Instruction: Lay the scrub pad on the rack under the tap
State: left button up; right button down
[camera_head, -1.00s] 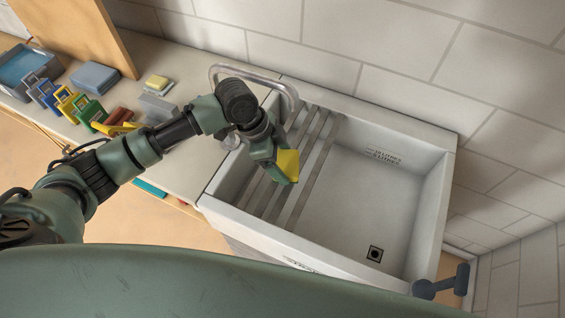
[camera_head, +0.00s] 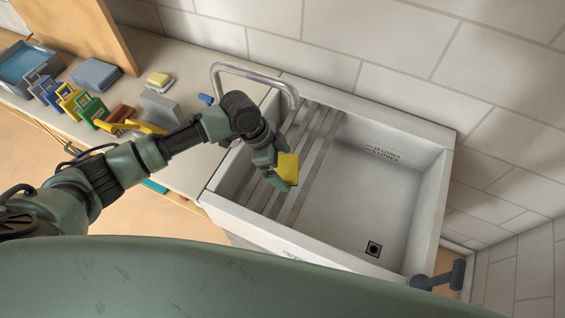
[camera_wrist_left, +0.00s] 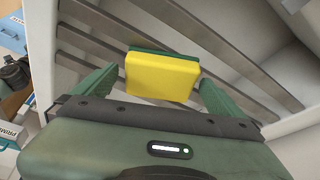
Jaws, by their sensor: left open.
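The scrub pad (camera_head: 287,168), yellow with a green layer, is at the slatted metal rack (camera_head: 299,200) across the left part of the sink. My left gripper (camera_head: 276,172) is right beside it, over the rack. In the left wrist view, the pad (camera_wrist_left: 161,76) lies between the tips of my open fingers (camera_wrist_left: 158,84), with gaps at both sides. Its yellow face is towards the camera, and rack bars (camera_wrist_left: 225,62) show behind it. I cannot tell whether its whole face rests on the bars. The curved metal tap (camera_head: 255,73) arches behind my wrist. My right gripper is not in view.
The white sink (camera_head: 372,190) is empty right of the rack, with a drain (camera_head: 373,248).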

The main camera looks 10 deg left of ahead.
pick_arm(q)
jog(key=b+v, duration=0.2)
jog(key=v, duration=1)
jog(key=shift+r, duration=0.15)
